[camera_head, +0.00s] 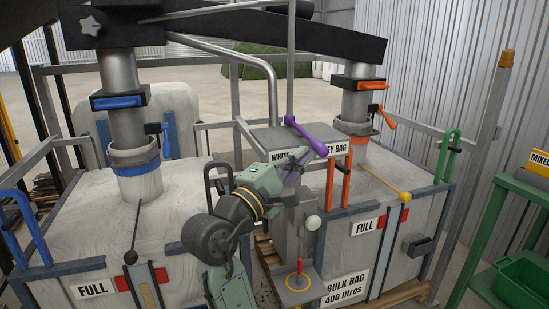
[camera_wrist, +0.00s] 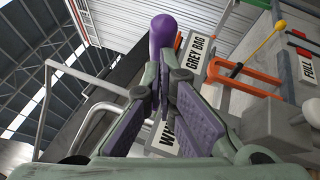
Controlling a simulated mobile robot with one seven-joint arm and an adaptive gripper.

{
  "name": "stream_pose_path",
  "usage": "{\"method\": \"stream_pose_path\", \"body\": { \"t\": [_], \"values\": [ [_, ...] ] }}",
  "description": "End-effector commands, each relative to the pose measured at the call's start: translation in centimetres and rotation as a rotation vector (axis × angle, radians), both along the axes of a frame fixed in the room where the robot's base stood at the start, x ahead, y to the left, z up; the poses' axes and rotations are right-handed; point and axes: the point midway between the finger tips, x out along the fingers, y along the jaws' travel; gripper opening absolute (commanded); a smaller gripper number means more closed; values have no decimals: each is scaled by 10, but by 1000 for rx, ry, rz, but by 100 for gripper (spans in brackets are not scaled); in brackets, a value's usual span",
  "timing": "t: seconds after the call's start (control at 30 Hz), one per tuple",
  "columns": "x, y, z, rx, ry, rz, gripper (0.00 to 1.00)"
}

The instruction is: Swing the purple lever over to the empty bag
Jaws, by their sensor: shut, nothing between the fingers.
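The purple lever (camera_head: 305,134) sits on the grey box top between the two bags, its knobbed end at the upper left and its other end slanting down to the right. In the wrist view its purple knob (camera_wrist: 163,32) shows just beyond my fingertips. My gripper (camera_head: 303,154) is shut and empty, close below the lever; contact cannot be told. It also shows in the wrist view (camera_wrist: 161,76). The left bag (camera_head: 178,210) and right bag (camera_head: 395,178) each carry a FULL plate. The WHITE BAG / GREY BAG sign (camera_head: 333,148) is partly hidden by my gripper.
Pipes with a blue handle (camera_head: 118,102) and an orange handle (camera_head: 371,86) come down to the bags. Orange rails (camera_head: 347,182) stand right of the lever box. A red-knobbed post (camera_head: 299,273) is below it. A green rack (camera_head: 507,195) is at right.

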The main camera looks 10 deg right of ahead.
Motion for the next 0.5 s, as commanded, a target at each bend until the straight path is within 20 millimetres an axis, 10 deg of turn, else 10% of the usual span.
{"method": "stream_pose_path", "body": {
  "t": [0.5],
  "values": [
    [19, -105, 2, 2, 1, -17, 0]
  ]
}}
